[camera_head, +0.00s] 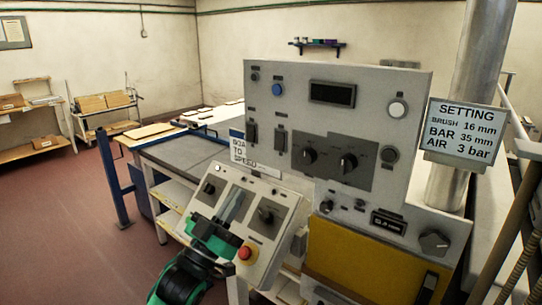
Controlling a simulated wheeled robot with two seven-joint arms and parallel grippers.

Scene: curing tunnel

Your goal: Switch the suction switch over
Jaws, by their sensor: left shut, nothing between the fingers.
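A tilted grey switch box (287,197) stands in front of the large control panel. It carries a black rotary switch at its left (209,188) and another at its right (267,213), each on a dark plate. The labels are too small to read, so I cannot tell which is the suction switch. My left gripper (236,203), green and black, is shut and empty in front of the middle plate, covering most of it. I cannot tell if it touches the box. My right gripper is not in view.
A red button (245,253) sits low on the box, close beside my left gripper. The tall grey control panel (300,75) with knobs and buttons stands behind. A yellow panel (365,265) is at the lower right. A blue post (112,180) stands left; the floor beyond is clear.

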